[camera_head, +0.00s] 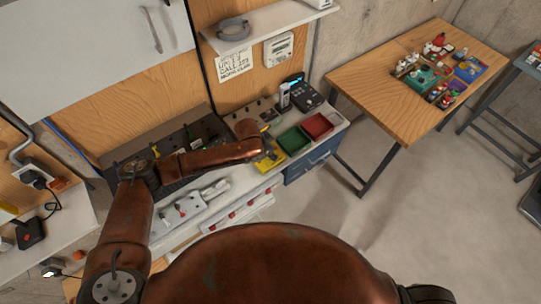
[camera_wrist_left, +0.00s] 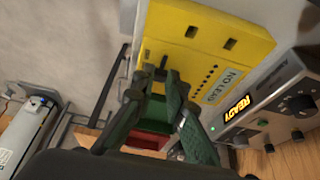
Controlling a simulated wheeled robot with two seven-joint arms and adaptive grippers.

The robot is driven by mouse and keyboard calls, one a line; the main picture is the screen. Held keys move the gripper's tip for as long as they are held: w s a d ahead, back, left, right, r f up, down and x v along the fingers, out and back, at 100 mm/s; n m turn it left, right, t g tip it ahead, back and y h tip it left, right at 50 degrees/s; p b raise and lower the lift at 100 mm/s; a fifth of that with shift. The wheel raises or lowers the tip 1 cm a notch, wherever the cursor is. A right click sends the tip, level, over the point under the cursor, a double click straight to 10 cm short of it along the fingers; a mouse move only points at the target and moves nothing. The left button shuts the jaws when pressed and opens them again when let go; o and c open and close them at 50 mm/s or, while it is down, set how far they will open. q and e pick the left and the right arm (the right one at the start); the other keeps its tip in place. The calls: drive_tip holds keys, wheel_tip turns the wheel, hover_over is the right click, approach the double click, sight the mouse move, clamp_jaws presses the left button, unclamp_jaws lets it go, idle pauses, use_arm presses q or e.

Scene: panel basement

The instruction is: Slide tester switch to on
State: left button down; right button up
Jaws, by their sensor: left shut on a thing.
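The yellow tester (camera_head: 269,163) lies on the bench below the end of my left arm. In the left wrist view the tester (camera_wrist_left: 215,55) fills the upper middle, with a "NO LEAD" label, square holes and a row of small dots. My left gripper (camera_wrist_left: 161,74) is at the tester's lower left part, its dark green fingertips close together on a small part, apparently the switch. The fingertips hide the switch, so its position cannot be read. In the head view the left gripper (camera_head: 264,150) is small and partly covered by its arm. My right gripper is out of view.
A green bin (camera_head: 294,141) and a red bin (camera_head: 317,125) stand right of the tester. A device with a lit READY display (camera_wrist_left: 238,107) is close beside the tester. A black desk device (camera_head: 304,94) stands behind the bins. A wooden table (camera_head: 370,85) is at right.

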use_arm(q)
drive_tip(key=c, duration=2.2)
unclamp_jaws()
drive_tip(key=shift+s+a+f, duration=0.1)
drive_tip(key=shift+f, duration=0.05)
drive_tip(key=shift+o, duration=1.3)
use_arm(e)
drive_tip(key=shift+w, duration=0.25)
use_arm(q)
drive_tip(key=v, duration=1.2)
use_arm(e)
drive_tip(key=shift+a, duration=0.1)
use_arm(q)
drive_tip(key=shift+d, duration=0.25)
